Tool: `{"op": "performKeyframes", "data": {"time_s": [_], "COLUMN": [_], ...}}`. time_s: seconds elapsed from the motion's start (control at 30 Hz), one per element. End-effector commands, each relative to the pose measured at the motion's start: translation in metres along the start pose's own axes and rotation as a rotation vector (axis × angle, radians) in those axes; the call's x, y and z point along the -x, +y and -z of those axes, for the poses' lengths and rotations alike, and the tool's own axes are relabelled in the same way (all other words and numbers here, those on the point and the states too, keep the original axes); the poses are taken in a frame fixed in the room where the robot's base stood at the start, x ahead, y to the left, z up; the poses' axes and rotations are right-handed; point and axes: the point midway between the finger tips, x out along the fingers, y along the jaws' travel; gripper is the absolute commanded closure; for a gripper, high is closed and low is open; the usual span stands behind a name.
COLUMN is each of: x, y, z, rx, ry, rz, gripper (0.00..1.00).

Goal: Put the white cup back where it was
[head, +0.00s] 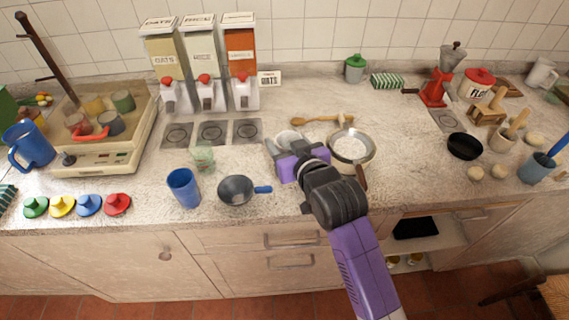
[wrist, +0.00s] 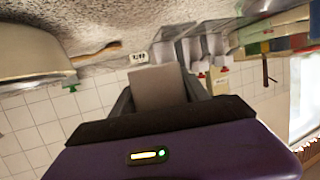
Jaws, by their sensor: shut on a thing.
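My gripper (head: 287,148) reaches over the middle of the counter, just left of the metal pan. It is shut on a whitish thing (head: 288,136) that looks like the white cup, mostly hidden behind the purple gripper body. In the wrist view a pale, flat-looking surface (wrist: 158,84) fills the space between the two dark fingers. I cannot tell whether the cup touches the counter. Three grey mats with round marks (head: 212,132) lie to its left, below the dispensers, with nothing standing on them.
The metal pan (head: 368,146) with white contents is close on the right. A wooden spoon (head: 318,119) lies behind. A dark pan with a blue handle (head: 237,191), a green glass (head: 203,161) and a blue cup (head: 184,188) stand left. Three dispensers (head: 203,62) line the wall.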

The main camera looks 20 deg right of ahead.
Motion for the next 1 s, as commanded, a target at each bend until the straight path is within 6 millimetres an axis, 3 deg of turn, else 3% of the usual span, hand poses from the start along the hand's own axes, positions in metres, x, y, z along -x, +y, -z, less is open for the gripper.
{"op": "performKeyframes", "data": {"time_s": [0.1, 0.37, 0.6, 1.0], "x": [-0.007, -0.014, -0.023, -0.025], "y": [-0.001, 0.0, 0.0, 0.0], "z": [-0.023, -0.044, -0.074, -0.08], "rx": [0.0, 0.0, 0.0, 0.0], "ry": [-0.002, -0.001, 0.0, 0.002], "rz": [0.001, 0.0, -0.001, -0.001], "gripper": [0.93, 0.93, 0.93, 0.93]}}
